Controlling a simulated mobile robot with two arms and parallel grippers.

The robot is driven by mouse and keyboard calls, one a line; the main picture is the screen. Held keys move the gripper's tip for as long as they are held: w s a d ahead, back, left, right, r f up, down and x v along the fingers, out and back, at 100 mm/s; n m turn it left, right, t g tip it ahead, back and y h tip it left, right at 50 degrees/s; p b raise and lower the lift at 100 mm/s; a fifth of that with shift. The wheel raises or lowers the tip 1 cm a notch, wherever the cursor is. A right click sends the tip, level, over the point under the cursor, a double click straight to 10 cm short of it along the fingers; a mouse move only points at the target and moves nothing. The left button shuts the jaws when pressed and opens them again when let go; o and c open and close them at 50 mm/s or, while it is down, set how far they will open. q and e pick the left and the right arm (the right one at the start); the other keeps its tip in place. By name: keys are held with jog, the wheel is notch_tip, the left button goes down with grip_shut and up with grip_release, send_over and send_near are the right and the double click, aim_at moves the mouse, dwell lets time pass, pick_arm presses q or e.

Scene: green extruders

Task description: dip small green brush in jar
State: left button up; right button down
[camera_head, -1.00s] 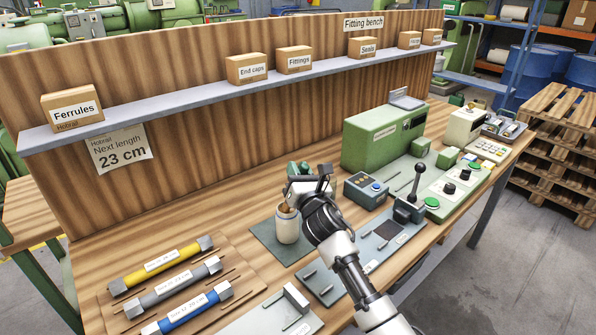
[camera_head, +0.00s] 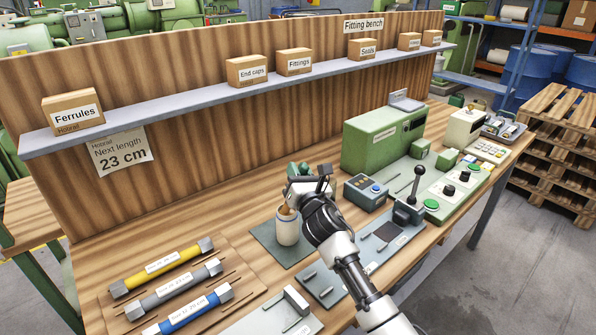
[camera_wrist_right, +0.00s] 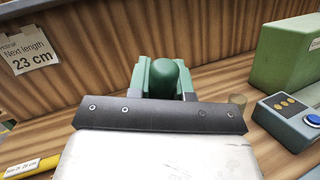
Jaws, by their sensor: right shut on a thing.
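The jar (camera_head: 288,228) is a small white pot standing on a dark green mat (camera_head: 262,240) on the bench. My right gripper (camera_head: 299,180) is directly above the jar's mouth. It is shut on the small green brush (camera_head: 305,168), whose green handle end sticks up above the fingers. The green rounded handle also shows between the fingers in the right wrist view (camera_wrist_right: 169,78). A brownish part below the gripper meets the jar's mouth; the brush tip itself is hidden. My left gripper is not in view.
A blue-buttoned control box (camera_head: 367,190) and a lever plate (camera_head: 385,240) stand close right of the jar. Yellow, grey and blue hoses (camera_head: 165,262) lie on a board at left. A shelf with boxes (camera_head: 250,71) runs behind.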

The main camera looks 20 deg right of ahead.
notch_tip(320, 180, up, 6)
jog(key=p, duration=0.5)
jog(key=shift+r, duration=0.2)
jog(key=shift+s+f, duration=0.1)
dwell(0.3)
